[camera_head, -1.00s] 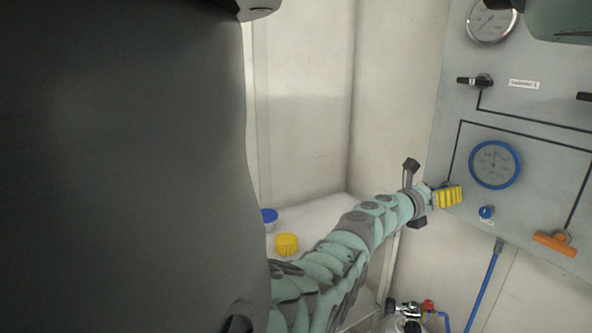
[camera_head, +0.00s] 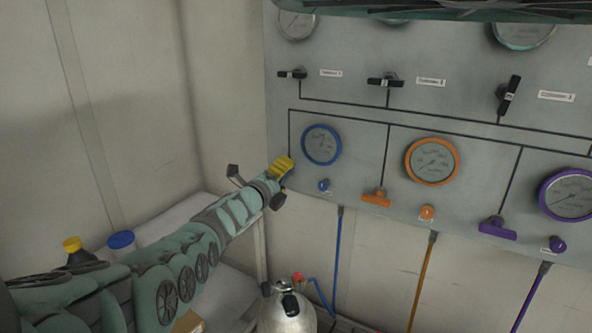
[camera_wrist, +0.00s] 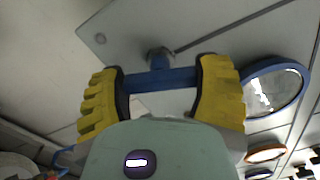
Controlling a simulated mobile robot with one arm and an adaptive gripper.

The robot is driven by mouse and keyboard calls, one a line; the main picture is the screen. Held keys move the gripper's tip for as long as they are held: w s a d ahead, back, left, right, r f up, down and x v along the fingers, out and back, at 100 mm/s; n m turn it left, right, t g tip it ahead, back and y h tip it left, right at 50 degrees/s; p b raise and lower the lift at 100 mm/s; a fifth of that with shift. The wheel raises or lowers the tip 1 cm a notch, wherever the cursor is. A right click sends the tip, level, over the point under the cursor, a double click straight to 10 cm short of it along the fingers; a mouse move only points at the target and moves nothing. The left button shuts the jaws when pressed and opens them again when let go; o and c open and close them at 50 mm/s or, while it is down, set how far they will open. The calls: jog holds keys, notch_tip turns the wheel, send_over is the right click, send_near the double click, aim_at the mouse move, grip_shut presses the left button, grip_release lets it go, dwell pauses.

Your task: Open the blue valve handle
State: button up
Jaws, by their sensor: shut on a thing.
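The blue valve handle (camera_wrist: 160,78) is a blue bar on a stem in the wrist view, spanning between the two yellow finger pads. My gripper (camera_wrist: 160,90) is shut on it, one pad at each end of the bar. In the head view my gripper (camera_head: 283,167) is at the lower left of the grey panel (camera_head: 350,185), left of and below the blue-rimmed gauge (camera_head: 321,145). There the handle is mostly hidden behind the yellow fingers.
An orange handle (camera_head: 376,199) and a purple handle (camera_head: 497,228) sit farther right on the panel. A small blue knob (camera_head: 324,185) is close right of my gripper. A silver tank (camera_head: 287,313) stands below. Blue-lidded (camera_head: 121,240) and yellow-lidded (camera_head: 72,244) containers are at left.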

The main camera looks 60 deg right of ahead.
jog(key=shift+n, duration=0.9)
jog(key=shift+s, duration=0.1)
jog(key=o, duration=1.2)
jog(key=shift+a+f, duration=0.1)
